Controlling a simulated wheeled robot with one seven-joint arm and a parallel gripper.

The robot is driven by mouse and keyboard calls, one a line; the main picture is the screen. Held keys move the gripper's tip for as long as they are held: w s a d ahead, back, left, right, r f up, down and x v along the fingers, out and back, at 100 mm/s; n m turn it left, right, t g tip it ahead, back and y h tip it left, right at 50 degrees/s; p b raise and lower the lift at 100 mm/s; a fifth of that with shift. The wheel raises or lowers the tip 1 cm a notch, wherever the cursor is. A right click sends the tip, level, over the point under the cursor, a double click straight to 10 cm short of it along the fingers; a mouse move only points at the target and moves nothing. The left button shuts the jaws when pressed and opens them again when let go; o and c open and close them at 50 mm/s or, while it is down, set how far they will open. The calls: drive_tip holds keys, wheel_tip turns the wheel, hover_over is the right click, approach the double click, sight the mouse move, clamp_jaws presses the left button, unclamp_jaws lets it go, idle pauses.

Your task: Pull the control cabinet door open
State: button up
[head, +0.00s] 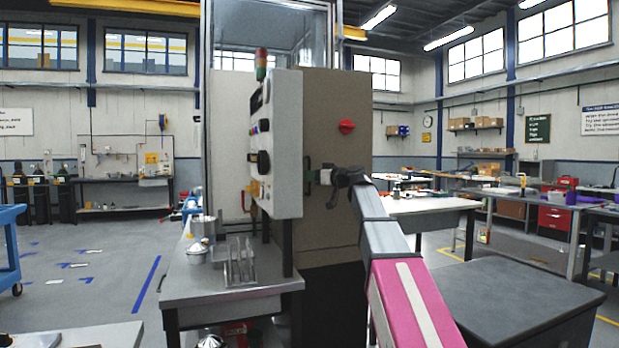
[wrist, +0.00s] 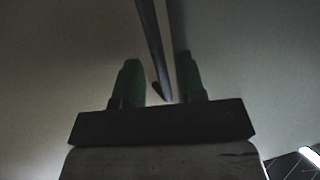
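The control cabinet (head: 340,110) is a tall brown-grey box with a red rotary knob (head: 346,126) on its face. My gripper (head: 318,176) is at the left part of this face, beside a dark upright handle (head: 307,170). In the wrist view my two green fingers (wrist: 160,82) stand apart, with a dark bar (wrist: 150,35), seemingly the handle, running between them. A gap shows between the bar and the left finger; contact with the right finger is unclear. The pale door surface fills the wrist view. No opening at the door's edge can be made out.
A grey panel box (head: 285,145) with buttons and a signal lamp (head: 261,62) stands just left of the gripper. Below it is a metal bench (head: 215,283) with parts and a rack. A dark-topped table (head: 510,300) stands at the right. Open floor (head: 90,270) lies at the left.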

drive_tip(key=shift+x, duration=1)
clamp_jaws()
drive_tip(key=shift+d, duration=0.1)
